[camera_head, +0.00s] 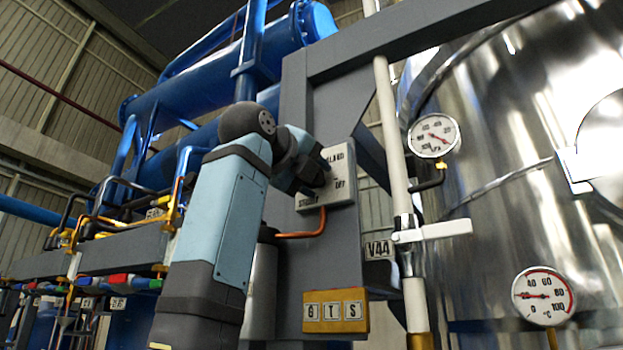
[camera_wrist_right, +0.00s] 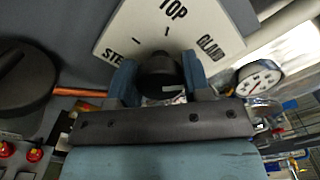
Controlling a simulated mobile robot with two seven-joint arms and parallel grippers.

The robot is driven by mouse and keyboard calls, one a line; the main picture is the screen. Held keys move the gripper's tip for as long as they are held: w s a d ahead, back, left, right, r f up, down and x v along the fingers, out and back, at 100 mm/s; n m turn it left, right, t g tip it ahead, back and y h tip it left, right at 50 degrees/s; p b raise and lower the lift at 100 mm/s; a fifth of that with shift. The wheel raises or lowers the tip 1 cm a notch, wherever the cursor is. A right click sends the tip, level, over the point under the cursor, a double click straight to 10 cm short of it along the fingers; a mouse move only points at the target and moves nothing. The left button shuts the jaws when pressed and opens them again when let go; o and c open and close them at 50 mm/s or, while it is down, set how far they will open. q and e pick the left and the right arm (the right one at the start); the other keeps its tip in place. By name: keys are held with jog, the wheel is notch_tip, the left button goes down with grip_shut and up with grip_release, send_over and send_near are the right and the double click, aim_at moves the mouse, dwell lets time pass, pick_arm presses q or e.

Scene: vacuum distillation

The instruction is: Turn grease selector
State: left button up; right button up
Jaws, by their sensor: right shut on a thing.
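The grease selector is a pale square plate (camera_head: 341,190) on a grey steel column, with a black round knob on it. In the right wrist view the plate (camera_wrist_right: 135,25) shows the words TOP and GLAND and a partly hidden word starting STE. My right gripper (camera_head: 314,178) is at the plate, its blue-grey fingers on either side of the knob (camera_wrist_right: 160,70) and shut on it. A small white mark shows on the knob. In the head view the gripper hides most of the knob. My left gripper is not in view.
An orange pipe (camera_head: 308,232) runs below the plate. A yellow-framed G T S label (camera_head: 336,311) is lower on the column. A white valve lever (camera_head: 440,230), a cream pipe and two dial gauges (camera_head: 433,135) stand right, before a shiny metal tank (camera_head: 520,200).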

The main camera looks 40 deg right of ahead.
jog(key=shift+n, duration=0.6)
jog(key=o, duration=0.9)
jog(key=shift+a, duration=0.1)
jog(key=shift+s+a+b, duration=0.15)
jog(key=shift+a+b, duration=0.1)
jog(key=shift+b, duration=0.05)
jog(key=b+v, duration=0.2)
jog(key=v, duration=1.1)
jog(key=shift+f, duration=0.1)
